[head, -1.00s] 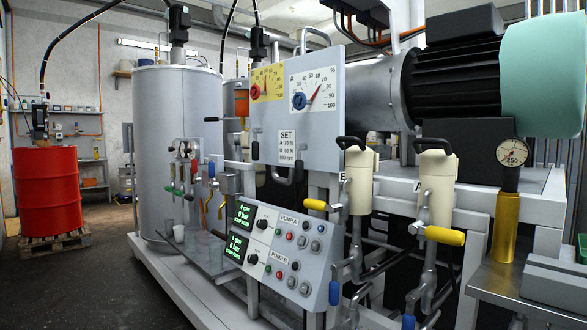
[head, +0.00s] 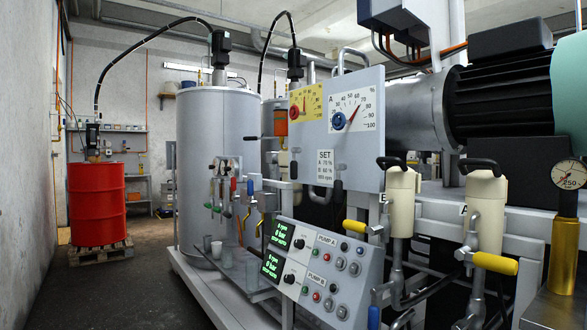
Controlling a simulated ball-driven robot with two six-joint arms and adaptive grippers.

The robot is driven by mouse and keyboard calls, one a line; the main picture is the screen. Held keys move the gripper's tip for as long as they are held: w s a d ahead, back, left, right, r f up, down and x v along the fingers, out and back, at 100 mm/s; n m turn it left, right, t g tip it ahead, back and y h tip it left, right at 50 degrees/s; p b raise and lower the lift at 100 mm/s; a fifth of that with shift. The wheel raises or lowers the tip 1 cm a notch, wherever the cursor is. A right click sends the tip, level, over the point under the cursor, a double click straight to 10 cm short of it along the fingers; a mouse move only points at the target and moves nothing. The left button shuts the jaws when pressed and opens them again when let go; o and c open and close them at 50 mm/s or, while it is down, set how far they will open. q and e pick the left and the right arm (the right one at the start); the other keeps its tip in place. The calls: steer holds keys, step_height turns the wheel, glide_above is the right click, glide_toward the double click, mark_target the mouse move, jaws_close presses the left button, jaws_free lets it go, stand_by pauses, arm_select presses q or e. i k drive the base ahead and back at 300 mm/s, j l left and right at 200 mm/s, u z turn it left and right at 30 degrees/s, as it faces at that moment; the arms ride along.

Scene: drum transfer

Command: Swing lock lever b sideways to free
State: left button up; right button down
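No part is clearly marked as lock lever b, so I cannot tell for certain which one it is. In the head view, a cream cylinder (head: 402,200) stands beside a label B (head: 383,197). A black handle (head: 391,162) is on its top, and a yellow-gripped lever (head: 355,228) sticks out to the left below it. A second cream cylinder (head: 486,207) near label A has a black handle (head: 478,164) and a yellow-gripped lever (head: 496,263) pointing right. Neither gripper is in view.
A sloped control box (head: 330,262) with lit green displays stands in front. A grey tank (head: 215,150) is behind it. A red drum (head: 97,204) stands on a pallet (head: 100,251) at left. The floor (head: 140,285) between pallet and machine frame is clear.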

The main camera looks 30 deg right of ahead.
mark_target(294, 164)
steer(key=i+j+z, duration=0.1)
steer(key=i+z, duration=0.2)
steer(key=i, duration=1.05)
